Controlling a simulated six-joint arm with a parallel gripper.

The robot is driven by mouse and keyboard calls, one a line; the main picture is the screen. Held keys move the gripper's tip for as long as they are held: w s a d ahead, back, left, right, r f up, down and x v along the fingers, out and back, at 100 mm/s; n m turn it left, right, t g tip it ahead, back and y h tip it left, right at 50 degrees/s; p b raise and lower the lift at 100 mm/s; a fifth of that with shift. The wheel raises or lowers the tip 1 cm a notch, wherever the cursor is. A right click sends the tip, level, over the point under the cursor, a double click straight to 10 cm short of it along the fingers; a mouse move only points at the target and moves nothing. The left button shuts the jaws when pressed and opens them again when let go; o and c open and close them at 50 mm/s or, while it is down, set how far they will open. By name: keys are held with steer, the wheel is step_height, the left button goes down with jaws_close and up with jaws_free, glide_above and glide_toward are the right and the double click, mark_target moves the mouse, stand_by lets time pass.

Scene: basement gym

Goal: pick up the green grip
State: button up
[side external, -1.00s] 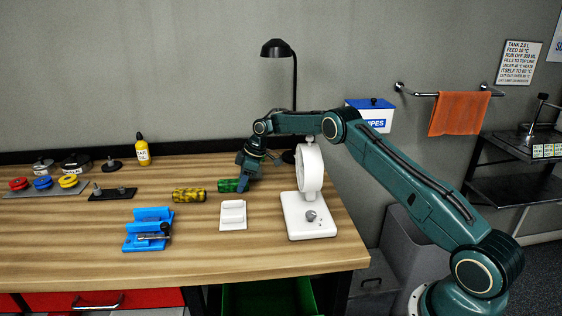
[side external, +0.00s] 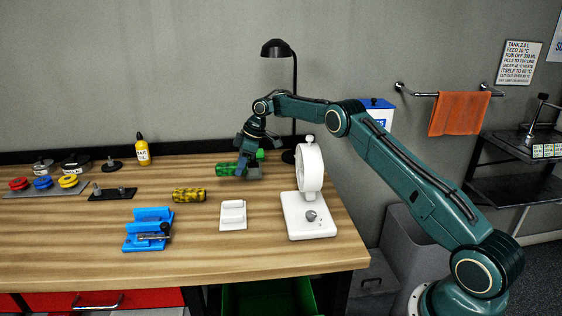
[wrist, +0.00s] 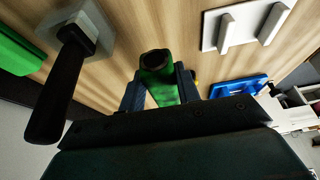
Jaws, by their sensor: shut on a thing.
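The green grip (side external: 226,169) is a short green cylinder with dark mottling, held above the bench in the side view. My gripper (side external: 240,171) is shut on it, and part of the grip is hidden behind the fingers. In the wrist view the green grip (wrist: 160,80) shows its dark open end between the two fingers of my gripper (wrist: 160,92).
A yellow-and-black mottled grip (side external: 189,195) lies on the bench (side external: 90,265) to the left. A white cradle (side external: 233,215), a white ring stand (side external: 309,215) and a blue fixture (side external: 149,230) stand nearby. A black lamp (side external: 294,95) rises behind my gripper.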

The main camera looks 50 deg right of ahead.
mark_target(233, 165)
step_height(233, 165, up, 2)
steer(key=shift+r, duration=0.8)
steer(key=shift+s, duration=0.1)
steer(key=shift+a+r, duration=0.2)
steer(key=shift+a, duration=0.1)
stand_by(0.3)
steer(key=shift+w+a, duration=0.1)
steer(key=shift+w, duration=0.1)
steer(key=a+r+m+t+h, duration=0.1)
steer(key=a+m+h, duration=0.3)
steer(key=a+m, duration=0.65)
steer(key=s+a+r+m+g+h, duration=0.1)
steer(key=s+a+m+h, duration=0.1)
steer(key=s+m, duration=0.5)
steer(key=s, duration=0.3)
steer(key=shift+a+r, duration=0.25)
steer(key=shift+r, duration=0.05)
